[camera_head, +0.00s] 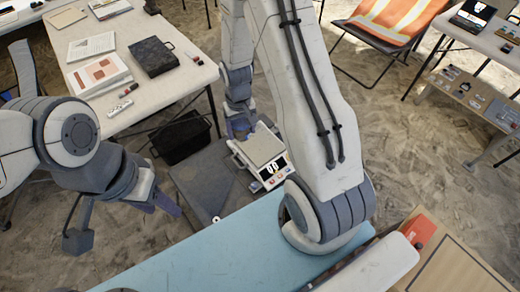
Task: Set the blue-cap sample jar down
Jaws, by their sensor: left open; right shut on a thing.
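My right gripper (239,122) points down just behind and left of a white digital scale (268,182) with a grey pan (262,148). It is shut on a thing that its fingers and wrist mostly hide. A small bluish part shows at the fingertips, but I cannot make out the jar or its cap clearly. I cannot tell whether the held thing touches the surface below. My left gripper (122,222) is open and empty, its fingers wide apart, left of the light-blue surface (205,252).
A white table (180,88) at upper left holds papers, a black box (153,57) and a marker. A dark crate (182,137) stands beneath it. A wooden board (450,270) lies at lower right. An orange chair (395,18) stands at the back.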

